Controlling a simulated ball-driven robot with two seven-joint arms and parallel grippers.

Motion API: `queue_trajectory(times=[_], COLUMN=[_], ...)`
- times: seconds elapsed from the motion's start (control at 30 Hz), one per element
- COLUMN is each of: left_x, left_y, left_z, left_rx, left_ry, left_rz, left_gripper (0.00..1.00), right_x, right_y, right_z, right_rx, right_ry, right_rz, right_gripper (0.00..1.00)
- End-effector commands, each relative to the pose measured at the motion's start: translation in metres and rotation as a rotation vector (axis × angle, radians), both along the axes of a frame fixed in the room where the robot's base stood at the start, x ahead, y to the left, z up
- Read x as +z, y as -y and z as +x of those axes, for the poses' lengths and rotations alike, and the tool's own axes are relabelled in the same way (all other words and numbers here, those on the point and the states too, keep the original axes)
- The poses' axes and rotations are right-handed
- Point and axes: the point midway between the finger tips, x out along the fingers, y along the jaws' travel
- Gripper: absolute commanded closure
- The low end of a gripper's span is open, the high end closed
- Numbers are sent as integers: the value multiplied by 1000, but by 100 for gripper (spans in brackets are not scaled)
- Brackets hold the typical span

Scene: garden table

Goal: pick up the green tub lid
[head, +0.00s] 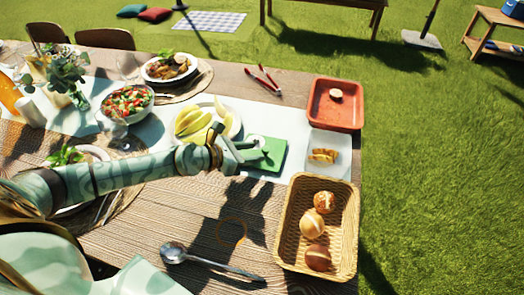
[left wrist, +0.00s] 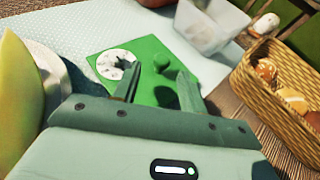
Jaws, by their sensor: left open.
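The green tub lid (head: 272,160) is a flat green square lying on the pale runner, left of a clear tub (head: 343,160) with food in it. In the left wrist view the lid (left wrist: 150,50) lies ahead of the fingers and bears a round white speckled patch. My left gripper (head: 252,150) is over the lid's left part, fingers apart and empty. In the left wrist view the left gripper (left wrist: 157,82) partly covers the lid's near side, and dark finger shadows fall on it. I cannot tell whether the fingertips touch it. My right gripper is not in view.
A plate with yellow-green wedges (head: 193,122) stands close left of the gripper. A bread basket (head: 283,235) is at the front right, a red tray (head: 345,115) behind the tub. Red tongs (head: 262,82) and a large spoon (head: 205,261) lie on the wooden table.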

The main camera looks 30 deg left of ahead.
Motion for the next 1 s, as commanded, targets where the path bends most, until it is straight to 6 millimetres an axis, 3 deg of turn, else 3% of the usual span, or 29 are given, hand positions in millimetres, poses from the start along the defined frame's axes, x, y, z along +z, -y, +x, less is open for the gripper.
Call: queue_trajectory(times=[0.3,0.6,0.77,1.0], left_x=[-14,-15,-15,-14], left_y=[23,26,26,26], left_z=[38,43,42,42], left_rx=[0,0,0,0], left_ry=[0,0,0,1], left_rz=[-1,0,-1,-1], left_gripper=[58,58,100,100], right_x=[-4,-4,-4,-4], right_y=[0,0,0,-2], right_z=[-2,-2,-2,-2], right_rx=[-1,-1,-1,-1], right_ry=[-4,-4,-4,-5], right_rz=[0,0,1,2], right_gripper=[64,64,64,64])
